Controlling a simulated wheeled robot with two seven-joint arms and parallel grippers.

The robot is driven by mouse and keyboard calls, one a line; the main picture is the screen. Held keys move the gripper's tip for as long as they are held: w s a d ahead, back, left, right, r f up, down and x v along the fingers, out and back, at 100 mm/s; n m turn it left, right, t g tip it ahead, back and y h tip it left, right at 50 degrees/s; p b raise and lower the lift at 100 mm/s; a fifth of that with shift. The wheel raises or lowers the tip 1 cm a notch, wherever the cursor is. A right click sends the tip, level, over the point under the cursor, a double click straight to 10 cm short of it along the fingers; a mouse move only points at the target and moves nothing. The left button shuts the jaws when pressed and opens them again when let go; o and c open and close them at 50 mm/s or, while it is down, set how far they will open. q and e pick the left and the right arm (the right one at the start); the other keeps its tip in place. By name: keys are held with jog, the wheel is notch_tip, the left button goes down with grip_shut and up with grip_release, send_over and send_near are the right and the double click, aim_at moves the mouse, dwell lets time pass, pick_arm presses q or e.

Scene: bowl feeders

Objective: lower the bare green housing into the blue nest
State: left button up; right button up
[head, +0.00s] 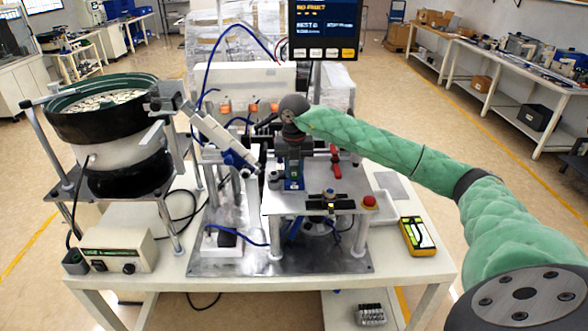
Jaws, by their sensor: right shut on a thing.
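My right arm comes in from the right, and its dark gripper (291,156) points straight down over the small metal work plate (338,201). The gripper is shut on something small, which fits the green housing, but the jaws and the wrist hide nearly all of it. The blue nest (294,184) stands on the plate directly below the gripper. I cannot tell whether the housing touches the nest or hangs just above it. My left gripper is not in view.
A bowl feeder (103,110) stands at the left with its control box (119,249). A grey angled cylinder (219,134) is left of the gripper. A red button (369,202) sits at the plate's right, and a yellow meter (418,236) lies on the table further right.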

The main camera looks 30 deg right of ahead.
jog(key=o, duration=1)
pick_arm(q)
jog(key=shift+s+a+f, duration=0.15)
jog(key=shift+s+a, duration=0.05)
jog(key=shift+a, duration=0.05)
pick_arm(e)
jog(key=shift+r+b, duration=0.45)
jog(key=shift+r, duration=0.15)
notch_tip(320, 180, up, 5)
jog(key=shift+r+b, duration=0.15)
jog(key=shift+b, duration=0.9)
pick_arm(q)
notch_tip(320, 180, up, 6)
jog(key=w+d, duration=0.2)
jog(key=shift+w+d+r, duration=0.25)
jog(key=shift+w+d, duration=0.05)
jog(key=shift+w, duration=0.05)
pick_arm(e)
jog(key=shift+r, duration=0.65)
